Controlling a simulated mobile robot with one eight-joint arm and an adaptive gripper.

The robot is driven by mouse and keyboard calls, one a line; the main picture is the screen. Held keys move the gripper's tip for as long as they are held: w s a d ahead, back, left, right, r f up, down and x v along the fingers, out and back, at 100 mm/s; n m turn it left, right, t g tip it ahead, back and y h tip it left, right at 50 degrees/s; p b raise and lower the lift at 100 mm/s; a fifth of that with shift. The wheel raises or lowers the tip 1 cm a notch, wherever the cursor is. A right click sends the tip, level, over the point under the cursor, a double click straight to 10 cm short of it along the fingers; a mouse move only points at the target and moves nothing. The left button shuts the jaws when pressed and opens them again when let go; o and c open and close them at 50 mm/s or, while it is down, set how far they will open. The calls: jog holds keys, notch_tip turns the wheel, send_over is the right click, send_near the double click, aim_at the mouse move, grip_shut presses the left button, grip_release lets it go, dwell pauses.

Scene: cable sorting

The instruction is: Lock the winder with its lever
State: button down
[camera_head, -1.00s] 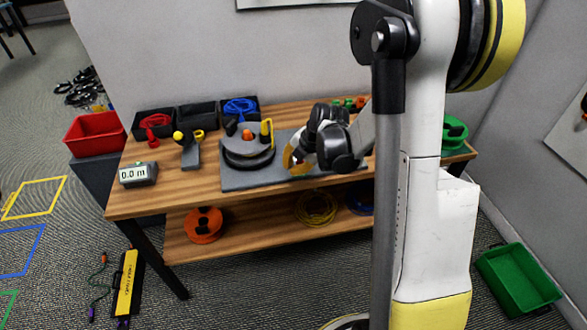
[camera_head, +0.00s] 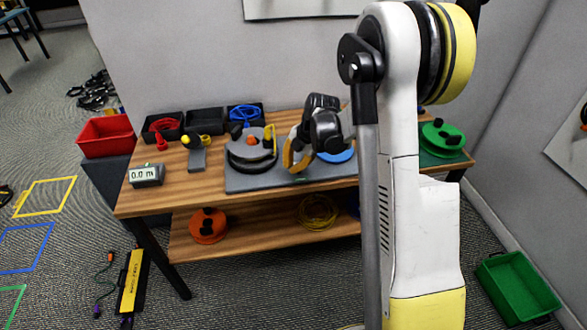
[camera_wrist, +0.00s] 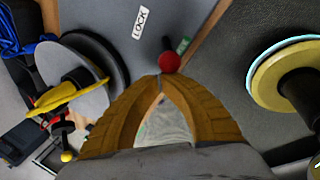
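The winder (camera_head: 251,147), a grey disc over a black base with a yellow handle, stands on a grey plate (camera_head: 240,183) on the bench. It also shows at the left of the wrist view (camera_wrist: 88,88). The lever's round red knob (camera_wrist: 169,62) is just beyond my fingertips, near a white "LOCK" label (camera_wrist: 140,21). I cannot tell whether the fingertips touch the knob; the lever's arm is not clearly visible. My gripper (camera_wrist: 160,78) has its yellow-brown fingertips together, with nothing seen between them. In the head view my gripper (camera_head: 291,165) is right of the winder, low over the plate.
A blue-rimmed reel (camera_wrist: 290,76) lies right of my gripper. A green reel (camera_head: 442,138) is at the bench's right end. Black trays (camera_head: 205,121) line the back. A meter reading 0.0 m (camera_head: 146,175) and a red bin (camera_head: 106,136) are at left.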

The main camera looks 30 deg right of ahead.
jog(key=shift+w+d+r+g, duration=0.15)
jog(key=shift+w+r+g, duration=0.05)
jog(key=shift+w+g, duration=0.35)
jog(key=shift+p, duration=0.3)
jog(key=shift+w+d+r, duration=0.15)
jog(key=shift+w+d, duration=0.1)
jog(key=shift+w, duration=0.55)
jog(key=shift+w+d+p, duration=0.2)
jog(key=shift+w, duration=0.3)
jog(key=shift+w+d+p, duration=0.15)
jog(key=shift+w+p, duration=0.05)
jog(key=shift+w, duration=0.3)
jog(key=shift+a+r+p, duration=0.1)
jog(key=shift+r+p, duration=0.35)
jog(key=shift+r, duration=0.3)
